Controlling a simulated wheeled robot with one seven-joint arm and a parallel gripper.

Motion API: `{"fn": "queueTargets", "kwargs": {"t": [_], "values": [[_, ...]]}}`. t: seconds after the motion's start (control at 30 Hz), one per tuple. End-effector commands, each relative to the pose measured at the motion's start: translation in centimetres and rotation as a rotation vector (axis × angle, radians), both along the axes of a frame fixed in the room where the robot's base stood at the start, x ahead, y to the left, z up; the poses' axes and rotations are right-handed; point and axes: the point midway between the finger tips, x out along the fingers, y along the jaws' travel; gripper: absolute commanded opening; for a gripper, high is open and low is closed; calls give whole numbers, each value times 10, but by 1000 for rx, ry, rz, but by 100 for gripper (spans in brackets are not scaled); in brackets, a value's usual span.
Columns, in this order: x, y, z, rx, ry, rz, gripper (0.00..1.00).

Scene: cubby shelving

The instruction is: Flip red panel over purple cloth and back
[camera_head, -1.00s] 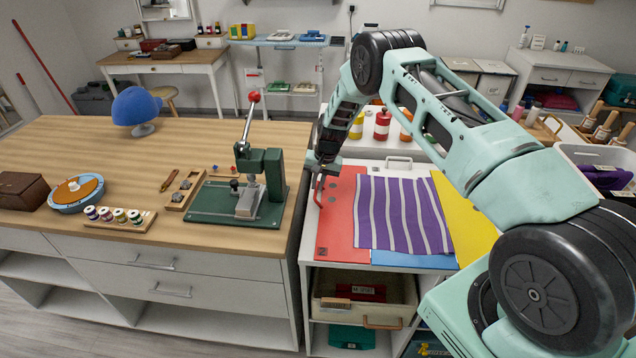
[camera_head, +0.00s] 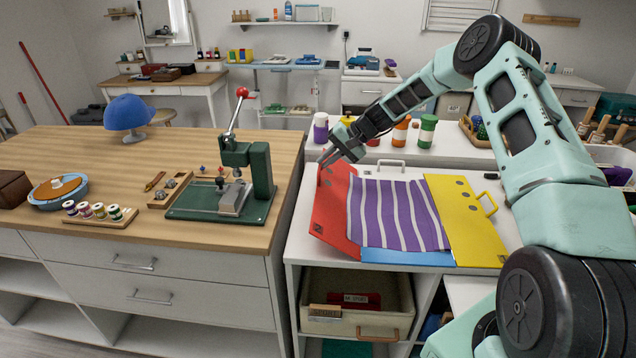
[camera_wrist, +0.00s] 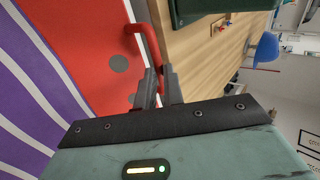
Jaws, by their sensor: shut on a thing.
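The red panel (camera_head: 333,212) is hinged at the left of the folding board. Its outer left edge is raised, so it tilts up from the white counter. My gripper (camera_head: 324,160) is shut on the panel's red handle at that edge. In the wrist view, the fingertips (camera_wrist: 158,88) close at the end of the red handle (camera_wrist: 146,42), beside the red panel (camera_wrist: 95,50). The purple cloth with pale stripes (camera_head: 395,215) lies spread over the middle of the board, right of the red panel, and is uncovered. It also shows in the wrist view (camera_wrist: 25,90).
The yellow panel (camera_head: 468,225) lies at the right, and the blue panel (camera_head: 405,257) shows along the front. A green press with a lever (camera_head: 260,170) stands on the wooden bench to the left. Paint bottles (camera_head: 427,131) stand behind the board.

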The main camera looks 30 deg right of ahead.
Motion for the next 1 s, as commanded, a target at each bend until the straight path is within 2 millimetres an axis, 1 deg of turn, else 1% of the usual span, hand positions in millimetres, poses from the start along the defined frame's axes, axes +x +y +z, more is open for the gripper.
{"fn": "queueTargets", "kwargs": {"t": [0.03, 0.3, 0.6, 0.77, 1.0], "values": [[-5, -9, -4, 41, -26, -7, 0], [-28, -42, 16, 253, -171, -4, 0], [-55, -82, 26, 491, -329, -3, 0], [-70, -105, 25, 617, -416, -2, 0], [-92, -137, 17, 805, -542, -2, 0]]}}
